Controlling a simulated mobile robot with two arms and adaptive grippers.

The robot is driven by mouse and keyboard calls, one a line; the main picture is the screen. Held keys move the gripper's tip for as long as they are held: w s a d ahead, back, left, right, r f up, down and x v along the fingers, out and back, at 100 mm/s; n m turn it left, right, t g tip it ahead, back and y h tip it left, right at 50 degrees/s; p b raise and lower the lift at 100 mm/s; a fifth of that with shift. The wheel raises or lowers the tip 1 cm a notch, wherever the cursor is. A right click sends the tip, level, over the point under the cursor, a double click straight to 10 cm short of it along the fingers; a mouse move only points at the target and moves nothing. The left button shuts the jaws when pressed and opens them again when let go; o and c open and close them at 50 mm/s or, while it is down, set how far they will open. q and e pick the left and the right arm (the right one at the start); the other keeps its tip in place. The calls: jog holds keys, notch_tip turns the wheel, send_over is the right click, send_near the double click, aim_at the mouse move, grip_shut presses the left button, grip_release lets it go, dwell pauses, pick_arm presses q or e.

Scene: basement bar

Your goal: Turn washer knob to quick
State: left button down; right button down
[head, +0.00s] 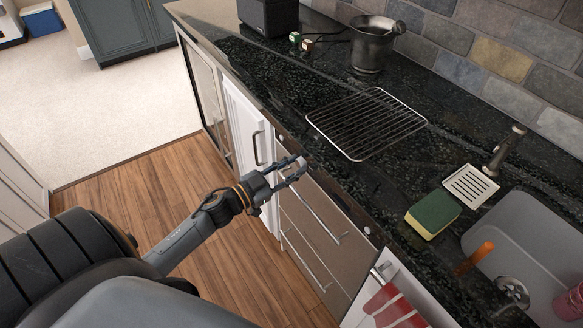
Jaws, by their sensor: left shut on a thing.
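My left gripper (294,171) reaches in from the left to the steel-fronted appliance (318,238) under the counter edge. Its fingers are at the top of that front and shut on what appears to be the washer knob, a small pale piece between the fingertips. The fingers hide most of the knob, so its pointer and the "quick" mark cannot be read. A small round pale knob (367,230) also shows farther right along the same top strip. My right gripper is out of view.
The black stone counter holds a wire rack (367,122), a metal bucket (372,45), a green and yellow sponge (433,214) and a sink (535,240). A long bar handle (317,217) crosses the steel front just below my gripper. Wooden floor (150,190) lies open at left.

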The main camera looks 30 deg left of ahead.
pick_arm(q)
jog(key=m+b, duration=0.1)
jog(key=m, duration=0.4)
jog(key=shift+m, duration=0.4)
jog(key=m+b, duration=0.1)
jog(key=m, duration=0.2)
jog(key=shift+a+m+h, duration=0.1)
jog(key=shift+m+h, duration=0.2)
jog(key=shift+m+h+b, duration=0.3)
jog(key=shift+m+b, duration=0.15)
jog(key=shift+m, duration=1.35)
jog(key=c, duration=1)
grip_release()
jog(key=shift+c, duration=0.2)
jog(key=shift+s, duration=0.1)
jog(key=v, duration=1.1)
jog(key=shift+s+a, duration=0.2)
jog(key=shift+s, duration=0.2)
